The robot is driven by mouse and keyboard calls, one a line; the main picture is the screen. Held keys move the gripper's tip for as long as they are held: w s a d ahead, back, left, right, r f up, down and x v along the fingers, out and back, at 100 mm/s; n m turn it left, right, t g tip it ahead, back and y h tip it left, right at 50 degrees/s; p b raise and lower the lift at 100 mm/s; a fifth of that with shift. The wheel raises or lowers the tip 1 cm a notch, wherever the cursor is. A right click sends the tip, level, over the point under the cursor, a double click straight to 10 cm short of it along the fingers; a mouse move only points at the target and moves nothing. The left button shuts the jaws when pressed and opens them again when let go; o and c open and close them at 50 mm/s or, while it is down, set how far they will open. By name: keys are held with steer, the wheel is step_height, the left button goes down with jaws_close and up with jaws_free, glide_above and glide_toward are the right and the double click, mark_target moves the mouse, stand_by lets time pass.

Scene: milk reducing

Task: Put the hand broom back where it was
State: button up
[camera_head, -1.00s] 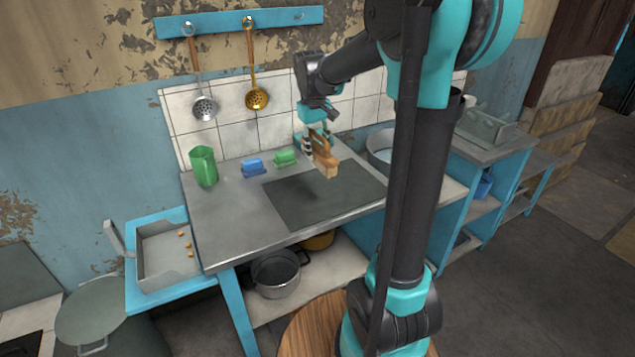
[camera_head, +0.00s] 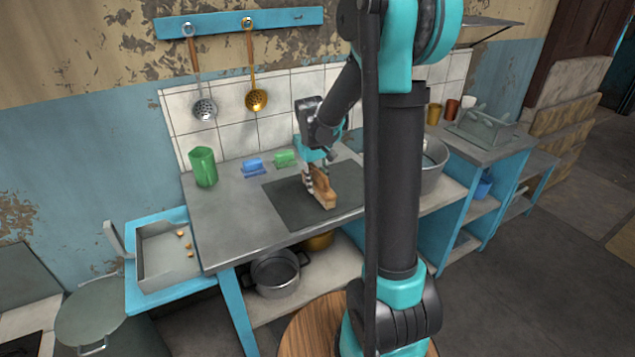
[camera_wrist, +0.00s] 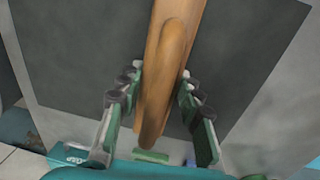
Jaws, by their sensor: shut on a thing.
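The hand broom (camera_head: 323,190), with a brown wooden handle and a paler lower part, is in my gripper (camera_head: 308,172) over the dark grey panel (camera_head: 283,204) on the counter. In the wrist view, the wooden handle (camera_wrist: 165,65) lies between the two fingers of my gripper (camera_wrist: 160,92), which is shut on it. The handle runs from the top of that view down past the fingers. The broom's underside is hidden, and I cannot tell whether it touches the panel.
A green cup (camera_head: 203,167), a blue sponge (camera_head: 252,168) and a green sponge (camera_head: 285,158) stand behind the panel. A metal pot (camera_head: 434,170) is to the right. A dustpan-like tray (camera_head: 165,255) with several crumbs sits on the left stand.

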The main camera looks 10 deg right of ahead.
mark_target(315, 183)
steer(key=o, duration=1.3)
steer(key=shift+f, duration=0.1)
step_height(315, 183, up, 12)
steer(key=a, duration=0.1)
steer(key=s+d+f+m+t, duration=0.1)
steer(key=s+f, duration=0.4)
steer(key=s, duration=0.2)
steer(key=s+d+f+m+t, duration=0.1)
steer(key=s+d+f, duration=0.1)
steer(key=s+f, duration=0.3)
steer(key=s+d+f+m+t+y, duration=0.1)
steer(key=s+f, duration=0.3)
steer(key=s, duration=0.6)
steer(key=shift+s+d+f+m+t, duration=0.1)
steer(key=shift+d+f+m+t, duration=0.25)
steer(key=shift+d, duration=0.2)
